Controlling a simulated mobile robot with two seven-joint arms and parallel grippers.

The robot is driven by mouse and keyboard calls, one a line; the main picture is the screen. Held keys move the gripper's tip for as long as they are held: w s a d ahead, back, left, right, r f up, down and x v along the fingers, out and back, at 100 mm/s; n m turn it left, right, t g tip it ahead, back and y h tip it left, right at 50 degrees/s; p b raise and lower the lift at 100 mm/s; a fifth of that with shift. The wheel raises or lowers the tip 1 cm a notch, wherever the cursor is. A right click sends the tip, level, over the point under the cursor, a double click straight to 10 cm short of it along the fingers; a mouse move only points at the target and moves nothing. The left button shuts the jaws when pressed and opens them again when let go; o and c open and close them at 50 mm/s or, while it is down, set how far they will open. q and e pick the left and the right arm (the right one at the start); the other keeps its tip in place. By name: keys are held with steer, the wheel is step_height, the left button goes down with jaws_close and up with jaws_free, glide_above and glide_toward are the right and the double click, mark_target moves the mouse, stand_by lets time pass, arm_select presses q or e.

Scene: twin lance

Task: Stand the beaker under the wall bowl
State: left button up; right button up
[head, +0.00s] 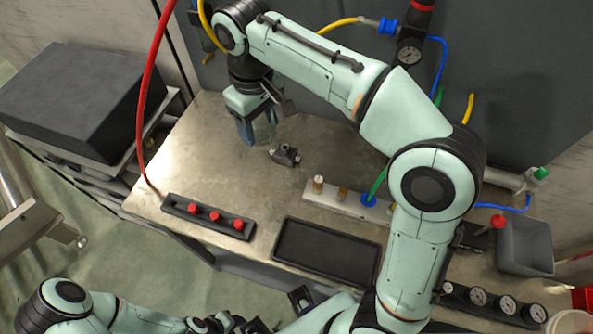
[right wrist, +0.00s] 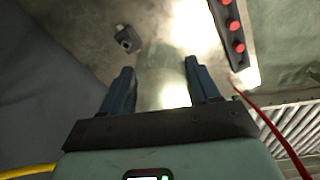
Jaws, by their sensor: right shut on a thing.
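My right gripper (head: 245,110) reaches over the far left part of the bench and points down. It is shut on the clear beaker (head: 264,130), which shows beside and below the fingers. In the right wrist view the see-through beaker (right wrist: 162,85) is between the two blue fingers (right wrist: 161,88). I cannot tell whether its base touches the bench. The wall bowl cannot be made out; my right arm covers part of the back wall. My left arm lies along the bottom edge, with its gripper (head: 256,324) partly in view; its jaws are unclear.
A small metal fitting (head: 285,155) lies on the bench (head: 235,190) near the beaker. A red-button strip (head: 208,216), a black tray (head: 326,253) and a white manifold (head: 335,200) stand nearer. A red hose (head: 146,100) hangs at left.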

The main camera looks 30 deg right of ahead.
steer(key=b, duration=0.3)
glide_above(270, 182)
step_height(270, 182, down, 15)
arm_select(q)
steer(key=shift+s+f+b, duration=0.15)
steer(key=shift+s+f, duration=0.2)
steer(key=shift+f, duration=0.4)
steer(key=shift+s+f+b, duration=0.15)
steer(key=shift+s+f, duration=0.15)
steer(key=shift+f, duration=0.45)
steer(key=shift+s+f+b, duration=0.15)
steer(key=shift+s+f, duration=0.2)
steer(key=shift+f, duration=0.4)
arm_select(e)
steer(key=shift+f, duration=2.4)
steer(key=shift+f, duration=0.2)
steer(key=o, duration=1)
steer(key=shift+r, duration=0.1)
